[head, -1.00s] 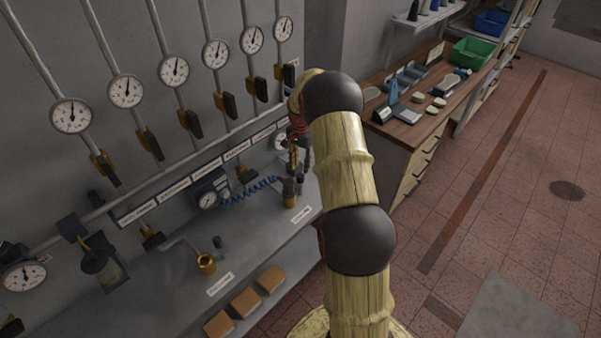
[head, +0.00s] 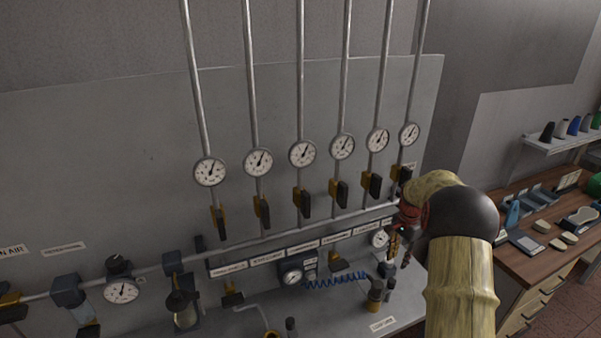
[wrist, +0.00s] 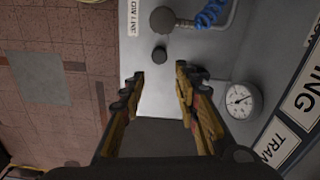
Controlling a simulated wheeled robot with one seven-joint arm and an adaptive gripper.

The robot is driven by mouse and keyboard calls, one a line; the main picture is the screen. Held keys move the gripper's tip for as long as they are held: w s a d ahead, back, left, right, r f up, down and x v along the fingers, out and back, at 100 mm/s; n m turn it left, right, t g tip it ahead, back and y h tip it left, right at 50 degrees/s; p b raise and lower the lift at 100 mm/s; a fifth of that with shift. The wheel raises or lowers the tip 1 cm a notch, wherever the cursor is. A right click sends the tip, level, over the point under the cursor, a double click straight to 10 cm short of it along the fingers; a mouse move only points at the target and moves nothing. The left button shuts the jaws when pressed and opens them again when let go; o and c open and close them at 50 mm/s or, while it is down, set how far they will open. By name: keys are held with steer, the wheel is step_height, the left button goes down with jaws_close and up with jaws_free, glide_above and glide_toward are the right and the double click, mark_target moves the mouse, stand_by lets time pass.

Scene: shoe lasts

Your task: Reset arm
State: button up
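My arm, with pale wood-like links and dark joints, rises at the right of the head view. My gripper (head: 402,243) hangs from its far end, beside the right end of the gauge panel (head: 130,150). In the wrist view my gripper (wrist: 160,82) points at the grey bench ledge (wrist: 160,100). Its two fingers stand wide apart with nothing between them. A dark round knob (wrist: 160,55) lies just beyond the fingertips, apart from them.
Several pressure gauges (head: 302,153) on vertical pipes with yellow and black valves line the wall. A blue coiled hose (head: 335,280) lies at the panel's foot. A wooden bench (head: 540,245) with shoe-shaped pieces stands at right. Open tiled floor (wrist: 60,130) shows at left in the wrist view.

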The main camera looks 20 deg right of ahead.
steer(key=s+a+r+n+t+b, duration=0.2)
steer(key=s+a+r+n+b, duration=0.1)
steer(key=s+a, duration=0.7)
steer(key=s+a+r+n+t+b, duration=0.1)
steer(key=s+a+r+n+b, duration=0.3)
steer(key=s+a+n, duration=0.3)
steer(key=s+a+r+n+t+b, duration=0.2)
steer(key=s+a+n+b, duration=0.3)
steer(key=s+a, duration=0.8)
steer(key=a+r+b, duration=0.1)
steer(key=a, duration=0.5)
steer(key=shift+a+r+t, duration=0.3)
steer(key=shift+a+r, duration=0.05)
steer(key=shift+r, duration=0.05)
steer(key=shift+o, duration=0.5)
steer(key=shift+s, duration=0.1)
